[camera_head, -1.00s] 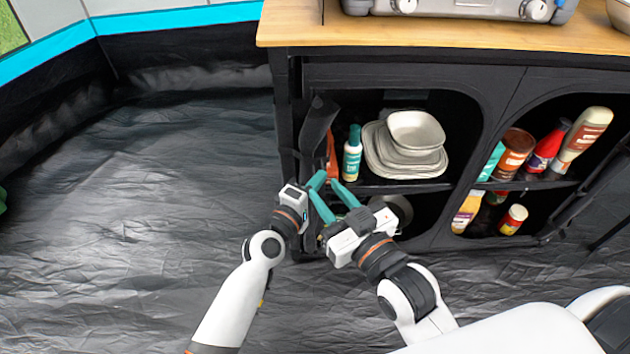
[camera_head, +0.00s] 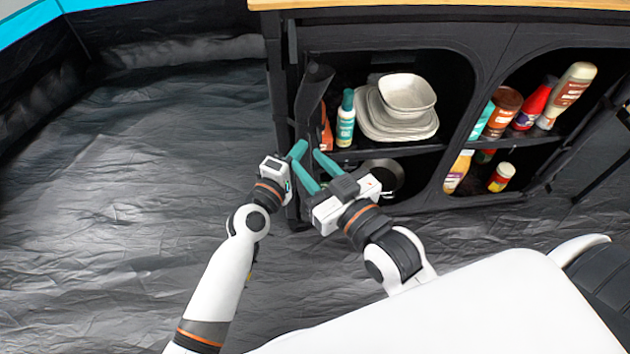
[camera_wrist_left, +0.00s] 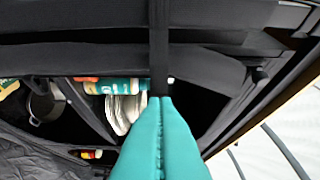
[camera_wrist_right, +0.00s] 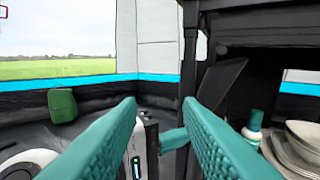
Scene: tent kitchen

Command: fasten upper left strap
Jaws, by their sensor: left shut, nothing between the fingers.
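The dark rolled door flap (camera_head: 312,90) hangs at the left side of the cabinet's left opening; it also shows in the right wrist view (camera_wrist_right: 220,85). In the left wrist view a narrow dark strap (camera_wrist_left: 159,45) runs down to my left gripper's fingertips (camera_wrist_left: 160,99). My left gripper (camera_head: 300,147) is shut with nothing between its teal fingers, at the cabinet's left front edge below the flap. I cannot tell whether its tips touch the strap. My right gripper (camera_head: 305,158) is open and empty just beside it; its spread fingers also show in the right wrist view (camera_wrist_right: 160,100).
The black cabinet (camera_head: 455,185) has a wooden top (camera_head: 420,4). Its left shelf holds a teal-capped bottle (camera_head: 346,120) and stacked bowls (camera_head: 407,92); its right side holds several bottles and jars. A pan (camera_head: 384,178) is below. The floor (camera_head: 130,190) at left is clear.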

